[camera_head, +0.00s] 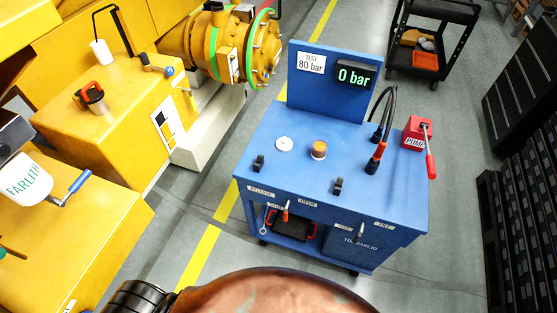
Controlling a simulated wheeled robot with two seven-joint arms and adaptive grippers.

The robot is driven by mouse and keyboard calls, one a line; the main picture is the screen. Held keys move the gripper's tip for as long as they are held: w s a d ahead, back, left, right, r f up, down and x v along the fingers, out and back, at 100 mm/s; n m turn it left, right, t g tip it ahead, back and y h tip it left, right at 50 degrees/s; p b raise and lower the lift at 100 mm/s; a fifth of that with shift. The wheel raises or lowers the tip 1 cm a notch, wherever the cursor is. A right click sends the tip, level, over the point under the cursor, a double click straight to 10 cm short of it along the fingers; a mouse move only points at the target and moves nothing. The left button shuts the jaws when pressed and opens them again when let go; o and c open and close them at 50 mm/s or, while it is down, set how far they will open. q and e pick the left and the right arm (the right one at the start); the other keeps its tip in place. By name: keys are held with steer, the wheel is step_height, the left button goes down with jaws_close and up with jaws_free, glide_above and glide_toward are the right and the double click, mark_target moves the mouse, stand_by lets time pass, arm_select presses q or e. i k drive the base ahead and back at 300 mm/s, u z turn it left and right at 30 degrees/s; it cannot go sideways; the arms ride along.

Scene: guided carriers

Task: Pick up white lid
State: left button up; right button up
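A small round white disc (284,144), which looks like the white lid, lies flat on the blue test bench (215,170) top, left of a brass-coloured round fitting (319,149). Nothing touches it from above. A white cylindrical container marked FARLITH (27,178) stands on the yellow machine at the far left. Neither of my grippers can be made out in the head view.
The bench carries black clamps, a display reading 0 bar (356,76), hoses and a red pump (417,134). Yellow machinery (110,130) stands left, a black cart (432,45) behind, dark racks right. A rounded copper-brown surface fills the bottom edge. Grey floor lies between.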

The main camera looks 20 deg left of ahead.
mark_target(284, 144)
steer(key=u, duration=0.75)
steer(key=i, duration=1.05)
steer(key=z, duration=0.25)
